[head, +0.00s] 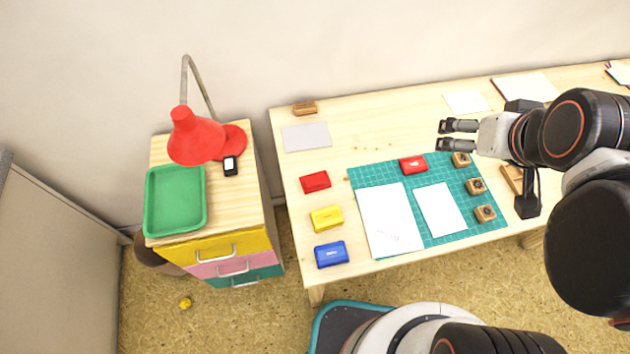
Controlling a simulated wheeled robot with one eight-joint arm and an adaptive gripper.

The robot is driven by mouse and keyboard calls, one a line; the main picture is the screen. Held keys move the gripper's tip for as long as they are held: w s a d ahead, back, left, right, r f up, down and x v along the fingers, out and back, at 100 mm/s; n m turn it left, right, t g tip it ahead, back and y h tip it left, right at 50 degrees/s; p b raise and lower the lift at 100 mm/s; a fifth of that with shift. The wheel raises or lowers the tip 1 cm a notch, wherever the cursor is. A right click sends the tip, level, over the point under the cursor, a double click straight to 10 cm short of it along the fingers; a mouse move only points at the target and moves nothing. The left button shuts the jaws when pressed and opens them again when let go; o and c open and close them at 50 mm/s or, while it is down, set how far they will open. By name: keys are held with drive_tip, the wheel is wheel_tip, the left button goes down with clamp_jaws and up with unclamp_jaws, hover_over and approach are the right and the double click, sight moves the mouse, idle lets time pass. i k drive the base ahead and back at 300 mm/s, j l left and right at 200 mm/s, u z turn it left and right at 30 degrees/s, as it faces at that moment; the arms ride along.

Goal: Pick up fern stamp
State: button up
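Several small wooden stamp blocks are in the head view. Three stand in a column on the right part of the green cutting mat (432,176): a back one (460,160), a middle one (475,186) and a front one (485,213). Their top marks are too small to tell which is the fern stamp. My gripper (441,136) reaches in from the right with its fingers pointing left. Its two fingers are apart with nothing between them. It appears above the table behind the mat, near the back block and not touching it.
A red inkpad (413,165) lies at the mat's back edge. Red (315,182), yellow (326,218) and blue (331,254) pads lie left of the mat. White papers (388,222) lie on the mat. A drawer cabinet with a red lamp (196,136) and green tray (149,205) stands left.

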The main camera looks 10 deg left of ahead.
sight(459, 159)
drive_tip(key=k+l+u, duration=0.2)
drive_tip(key=l+u, duration=0.15)
drive_tip(key=l, duration=0.15)
drive_tip(key=k+l+u, duration=0.35)
drive_tip(key=i+l, duration=0.05)
drive_tip(key=l, duration=0.05)
